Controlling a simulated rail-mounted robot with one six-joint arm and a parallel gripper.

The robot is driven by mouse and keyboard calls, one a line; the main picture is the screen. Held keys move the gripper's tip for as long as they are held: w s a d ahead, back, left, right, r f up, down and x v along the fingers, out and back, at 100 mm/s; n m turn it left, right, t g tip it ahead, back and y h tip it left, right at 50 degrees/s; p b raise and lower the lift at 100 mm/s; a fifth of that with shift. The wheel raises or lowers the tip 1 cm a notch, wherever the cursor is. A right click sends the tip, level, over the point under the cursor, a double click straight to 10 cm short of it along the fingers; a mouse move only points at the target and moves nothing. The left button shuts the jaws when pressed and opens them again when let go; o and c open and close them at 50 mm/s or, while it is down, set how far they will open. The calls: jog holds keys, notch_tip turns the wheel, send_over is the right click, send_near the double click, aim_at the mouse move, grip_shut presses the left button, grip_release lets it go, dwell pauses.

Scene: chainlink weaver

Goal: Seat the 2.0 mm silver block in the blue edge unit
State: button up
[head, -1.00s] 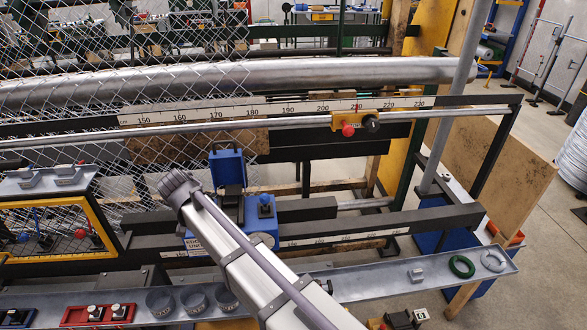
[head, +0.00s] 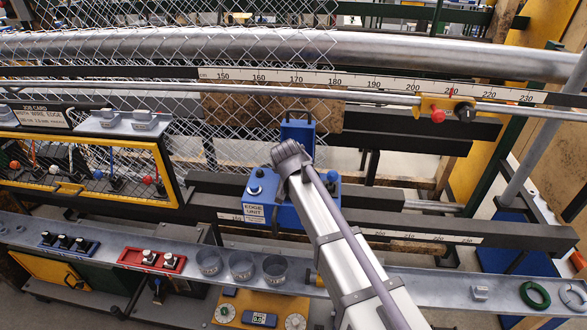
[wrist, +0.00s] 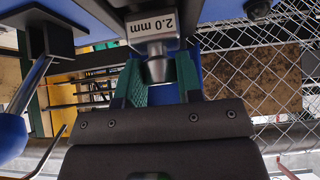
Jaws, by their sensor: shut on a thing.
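The silver block (wrist: 152,27), labelled 2.0 mm, is in the wrist view with its round knob toward me. My gripper (wrist: 158,68) is shut on that knob with its green fingers. The block's far end is at the blue body of the edge unit (wrist: 85,14); I cannot tell whether it is seated. In the head view the blue edge unit (head: 257,211) sits on the dark rail with its blue lid (head: 298,132) upright. My arm's end is in front of the unit's right part and hides the gripper and block.
A lever with a blue knob (wrist: 12,136) is left in the wrist view. Chain-link mesh (wrist: 262,62) is on the right. A grey shelf (head: 400,282) with cups (head: 241,266) and a red tray (head: 152,259) runs in front. A yellow-framed cage (head: 90,170) stands left.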

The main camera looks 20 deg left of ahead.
jog(key=shift+f+b, duration=0.3)
jog(key=shift+f, duration=0.45)
jog(key=shift+r, duration=0.1)
jog(key=o, duration=1)
jog(key=p+v, duration=0.8)
jog(key=v, duration=0.2)
jog(key=shift+s+r, duration=0.25)
jog(key=shift+r, duration=0.05)
